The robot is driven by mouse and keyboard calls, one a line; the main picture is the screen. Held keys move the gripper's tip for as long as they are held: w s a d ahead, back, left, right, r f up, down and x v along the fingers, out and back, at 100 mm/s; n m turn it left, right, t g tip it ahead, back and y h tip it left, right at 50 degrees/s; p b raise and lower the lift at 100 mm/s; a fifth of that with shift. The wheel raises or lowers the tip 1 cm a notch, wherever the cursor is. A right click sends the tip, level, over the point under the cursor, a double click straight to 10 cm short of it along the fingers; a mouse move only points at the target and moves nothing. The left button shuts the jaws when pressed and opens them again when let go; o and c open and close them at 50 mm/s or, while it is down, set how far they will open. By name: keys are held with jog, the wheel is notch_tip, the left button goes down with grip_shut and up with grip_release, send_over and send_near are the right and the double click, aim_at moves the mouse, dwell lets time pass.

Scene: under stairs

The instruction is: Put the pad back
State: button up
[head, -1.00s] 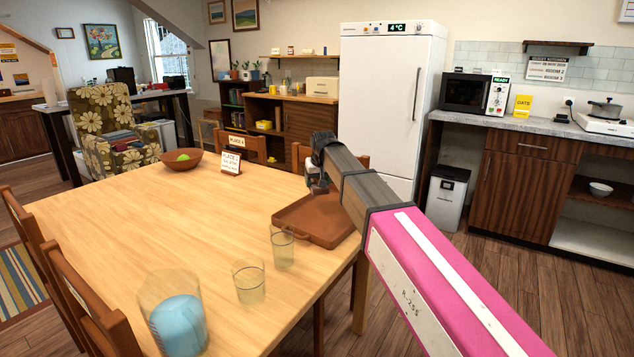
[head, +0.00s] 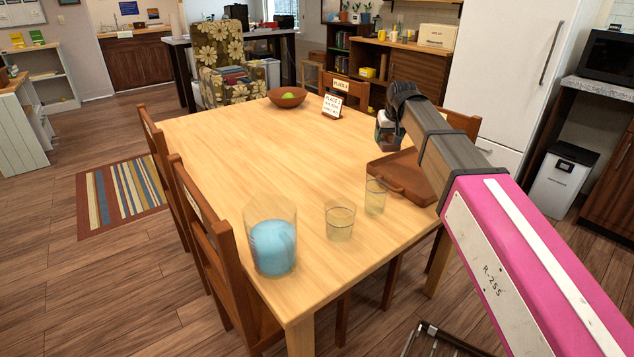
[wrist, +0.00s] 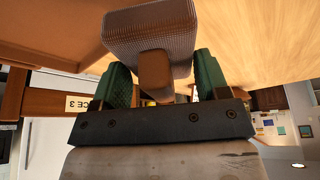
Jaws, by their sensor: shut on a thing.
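My gripper (wrist: 162,76) is shut on the brown grip of a grey, mesh-textured block, which looks like the pad (wrist: 150,35). The green fingers stand on either side of the grip in the wrist view. In the head view, my gripper (head: 388,132) hangs over the far right part of the wooden table (head: 215,165), with the held thing small and partly hidden by the arm. A brown tray (head: 388,181) lies below and nearer, at the table's right edge, partly covered by my arm. I cannot tell whether the pad touches the table.
Two glasses (head: 340,222) (head: 375,197) and a larger vessel with blue contents (head: 272,245) stand on the near table. A bowl (head: 287,97) and a place sign (head: 334,106) stand at the far end. Chairs (head: 215,235) line the left side. The table's middle is clear.

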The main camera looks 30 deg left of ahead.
jog(key=s+a+r+n+g+y, duration=0.15)
jog(key=s+a, duration=0.35)
jog(key=s, duration=0.6)
jog(key=s+a+n, duration=0.3)
jog(key=s+a, duration=0.3)
jog(key=s, duration=0.4)
jog(key=s+a+n+g, duration=0.15)
jog(key=s+a, duration=0.35)
jog(key=s, duration=0.6)
jog(key=shift+t, duration=0.5)
jog(key=w+f, duration=0.2)
jog(key=w, duration=0.1)
jog(key=w+f, duration=0.2)
jog(key=w, duration=0.2)
jog(key=w+f, duration=0.2)
jog(key=w, duration=0.2)
jog(key=shift+w+f, duration=0.25)
jog(key=shift+f, duration=2)
jog(key=shift+f, duration=0.1)
jog(key=o, duration=0.4)
jog(key=shift+f, duration=0.1)
jog(key=o, duration=0.4)
jog(key=shift+o, duration=0.2)
